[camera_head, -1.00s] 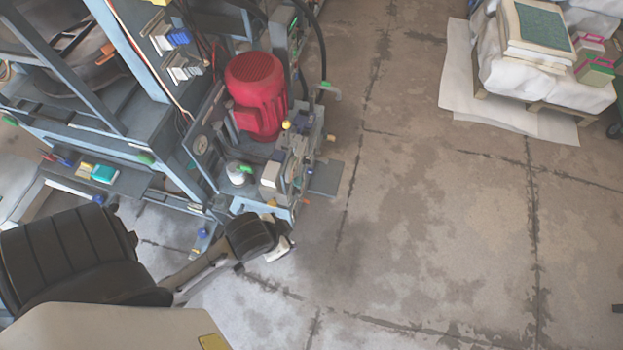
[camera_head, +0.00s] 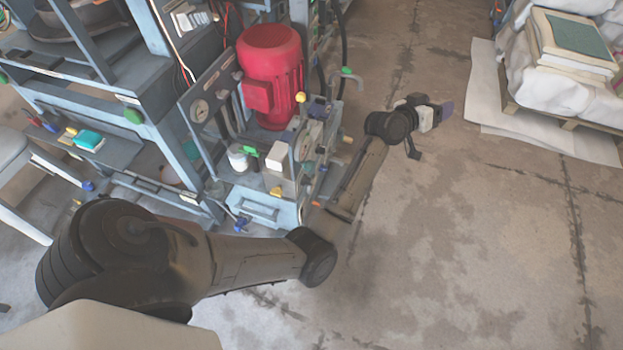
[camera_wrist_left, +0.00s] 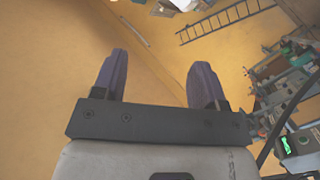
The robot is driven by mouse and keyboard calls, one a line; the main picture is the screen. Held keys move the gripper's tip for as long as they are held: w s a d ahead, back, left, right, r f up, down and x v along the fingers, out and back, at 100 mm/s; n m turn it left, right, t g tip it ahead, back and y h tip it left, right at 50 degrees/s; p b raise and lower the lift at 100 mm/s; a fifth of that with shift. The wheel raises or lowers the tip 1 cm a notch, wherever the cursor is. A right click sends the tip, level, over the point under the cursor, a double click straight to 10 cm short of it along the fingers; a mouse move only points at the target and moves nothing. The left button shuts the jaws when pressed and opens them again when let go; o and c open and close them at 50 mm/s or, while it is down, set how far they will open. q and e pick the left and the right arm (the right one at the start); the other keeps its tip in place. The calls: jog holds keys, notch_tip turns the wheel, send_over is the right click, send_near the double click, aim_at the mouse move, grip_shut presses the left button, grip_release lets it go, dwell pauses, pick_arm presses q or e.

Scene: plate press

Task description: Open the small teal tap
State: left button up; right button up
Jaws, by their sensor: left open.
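A small teal part (camera_head: 308,167), perhaps the teal tap, shows among the fittings at the right front of the press's hydraulic unit; it is too small to tell its handle's position. My left gripper (camera_head: 440,110) is out beyond the right side of the unit, apart from it, over bare floor. In the left wrist view its two purple fingers (camera_wrist_left: 156,80) are spread with nothing between them. They face a plain yellow-orange surface. My right gripper is in neither view.
The red motor (camera_head: 270,75) stands on the unit, with a yellow knob (camera_head: 301,97) and a green handle (camera_head: 346,72) close by. A white jar (camera_head: 238,157) is at its front. A loaded pallet (camera_head: 540,112) is at upper right. The right-hand floor is clear.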

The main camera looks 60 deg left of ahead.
pick_arm(q)
jog(key=w+a+f+n+t+y+b, duration=0.1)
jog(key=w+a+f+n+y+b, duration=0.2)
jog(key=w+a+f+n+y, duration=0.25)
jog(key=n+g+y+b, duration=0.1)
jog(key=n+g+y, duration=0.6)
jog(key=n+g, duration=1.55)
send_near(310, 165)
jog(key=shift+s+a+f+m+g+b, duration=0.45)
jog(key=shift+a+f+m+g, duration=0.2)
jog(key=shift+a+m+g, duration=0.75)
jog(key=shift+s+a+f+m+g+b, duration=0.3)
jog(key=shift+s+a+f+m+g, duration=0.3)
jog(key=shift+a+m+g, duration=0.75)
jog(key=shift+s+a+f+m+g+b, duration=0.4)
jog(key=shift+a+f+m+g, duration=0.45)
jog(key=shift+a, duration=0.9)
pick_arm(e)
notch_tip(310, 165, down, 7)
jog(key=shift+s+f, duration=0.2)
pick_arm(q)
jog(key=shift+r, duration=0.15)
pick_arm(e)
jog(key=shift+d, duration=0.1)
